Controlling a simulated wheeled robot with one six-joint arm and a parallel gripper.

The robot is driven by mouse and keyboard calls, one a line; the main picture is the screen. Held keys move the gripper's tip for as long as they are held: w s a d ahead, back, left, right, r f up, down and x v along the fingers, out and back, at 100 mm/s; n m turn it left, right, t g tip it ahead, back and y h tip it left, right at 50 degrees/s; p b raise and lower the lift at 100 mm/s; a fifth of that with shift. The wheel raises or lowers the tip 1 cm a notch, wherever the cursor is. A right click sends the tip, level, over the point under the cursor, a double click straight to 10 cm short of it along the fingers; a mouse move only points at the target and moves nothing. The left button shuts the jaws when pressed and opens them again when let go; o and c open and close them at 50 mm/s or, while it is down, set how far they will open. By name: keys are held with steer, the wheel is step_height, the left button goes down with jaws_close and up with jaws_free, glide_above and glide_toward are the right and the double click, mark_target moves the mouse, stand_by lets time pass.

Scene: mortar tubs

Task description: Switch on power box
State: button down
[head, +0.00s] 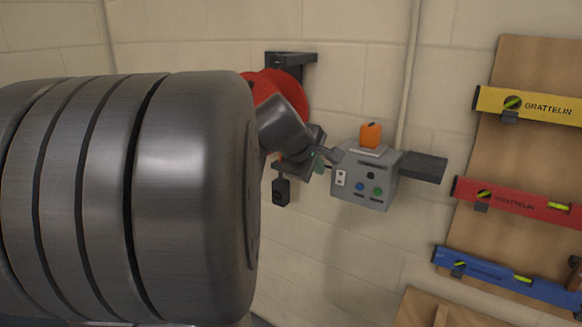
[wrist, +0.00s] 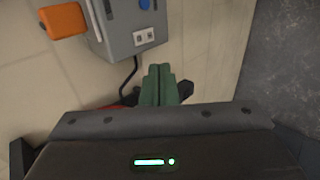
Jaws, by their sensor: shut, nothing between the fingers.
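The power box (head: 352,182) is a grey box on the wall in the middle of the head view, with an orange lever (head: 370,135) standing on its top and blue, green and black round parts on its front. In the wrist view the box (wrist: 122,30) is at the top, with its orange lever (wrist: 62,20) at the upper left and a white double switch or socket plate (wrist: 144,37) on its face. My gripper (wrist: 158,72) has green fingers, closed together and empty, just below the box in the wrist view. In the head view my arm partly hides it, beside the box's left side.
A red reel (head: 290,90) hangs on a dark bracket left of the box. A black plug-like piece (head: 281,192) hangs below. Yellow (head: 530,104), red (head: 515,200) and blue (head: 500,275) levels hang on a wooden board at right. A pipe (head: 409,75) runs above the box.

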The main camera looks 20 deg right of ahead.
mark_target(340, 178)
steer(key=shift+s+a+f+p, duration=0.1)
steer(key=shift+a+f+p, duration=0.05)
steer(key=shift+f+p, duration=0.6)
steer(key=shift+w+d+r+p+x, duration=0.2)
steer(key=shift+r+x, duration=0.1)
steer(key=shift+x, duration=1.9)
steer(key=shift+w+d+r+p+x, duration=0.1)
steer(key=shift+w+d+r+x, duration=0.15)
steer(key=shift+x, duration=1.95)
steer(key=shift+w+d+r+p+x, duration=0.15)
steer(key=shift+r+x, duration=0.15)
steer(key=shift+x, duration=1.9)
